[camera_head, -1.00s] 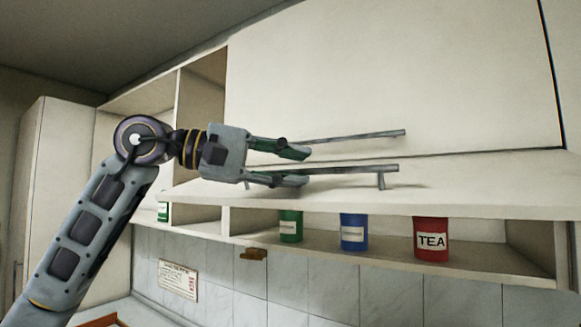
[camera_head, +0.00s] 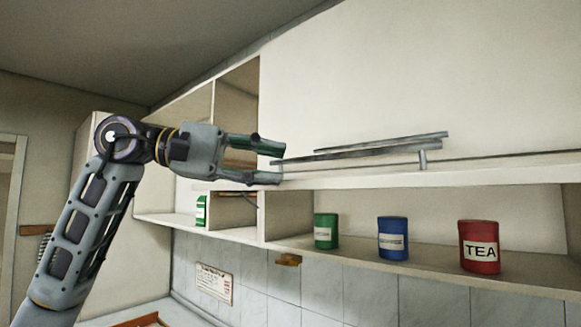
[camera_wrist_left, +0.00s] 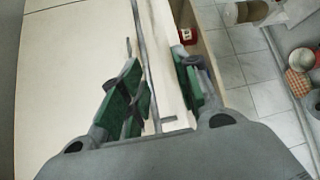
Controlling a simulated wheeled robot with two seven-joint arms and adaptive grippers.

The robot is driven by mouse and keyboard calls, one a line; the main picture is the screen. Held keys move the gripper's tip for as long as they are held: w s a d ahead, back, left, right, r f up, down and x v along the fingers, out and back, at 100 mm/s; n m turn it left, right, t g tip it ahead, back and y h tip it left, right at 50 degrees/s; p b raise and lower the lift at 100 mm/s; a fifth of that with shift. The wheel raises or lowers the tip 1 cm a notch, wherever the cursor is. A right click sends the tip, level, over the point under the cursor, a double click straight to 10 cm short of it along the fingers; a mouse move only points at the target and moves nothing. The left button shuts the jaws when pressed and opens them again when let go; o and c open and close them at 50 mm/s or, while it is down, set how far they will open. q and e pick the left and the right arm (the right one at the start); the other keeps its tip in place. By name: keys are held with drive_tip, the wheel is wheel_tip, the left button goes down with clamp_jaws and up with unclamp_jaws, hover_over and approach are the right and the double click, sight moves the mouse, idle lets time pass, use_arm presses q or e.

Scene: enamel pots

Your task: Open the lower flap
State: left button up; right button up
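The lower flap (camera_head: 510,173) is swung up and stands out from the cabinet, seen almost edge-on in the head view. Its bar handle (camera_head: 372,152) runs along its outer face, close under the upper flap's handle (camera_head: 436,136). My left gripper (camera_head: 274,163) is open at the left end of the lower handle. In the left wrist view the handle bar (camera_wrist_left: 147,62) passes between the two spread green fingers, with gaps at the sides; contact is unclear. My right gripper is not in view.
The open lower compartment holds a green canister (camera_head: 326,231), a blue canister (camera_head: 393,239) and a red TEA canister (camera_head: 479,247). The upper flap (camera_head: 420,75) is shut above. A small green-and-white box (camera_head: 201,211) stands on the left shelf.

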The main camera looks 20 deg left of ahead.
use_arm(q)
drive_tip(key=shift+v, duration=0.95)
drive_tip(key=shift+c, duration=0.5)
drive_tip(key=shift+a, duration=0.1)
drive_tip(key=c, duration=0.5)
drive_tip(key=shift+w+a+f+t+y, duration=0.1)
drive_tip(key=shift+w+a+t+y, duration=0.2)
drive_tip(key=shift+a+t, duration=0.35)
clamp_jaws()
drive_tip(key=s+a+r+m+t+y+b, duration=0.1)
drive_tip(key=s+a+m+t+y+b, duration=0.1)
drive_tip(key=a+m+t, duration=0.3)
drive_tip(key=s+a+r+m+t+y+b, duration=0.1)
drive_tip(key=s+a+m+t+y+b, duration=0.1)
drive_tip(key=a+m+t+y+b, duration=0.2)
drive_tip(key=a+m+t+y, duration=0.1)
drive_tip(key=a+t, duration=0.2)
drive_tip(key=shift+a+r+m+t, duration=0.15)
drive_tip(key=shift+r+m+t, duration=0.15)
drive_tip(key=shift+t, duration=0.05)
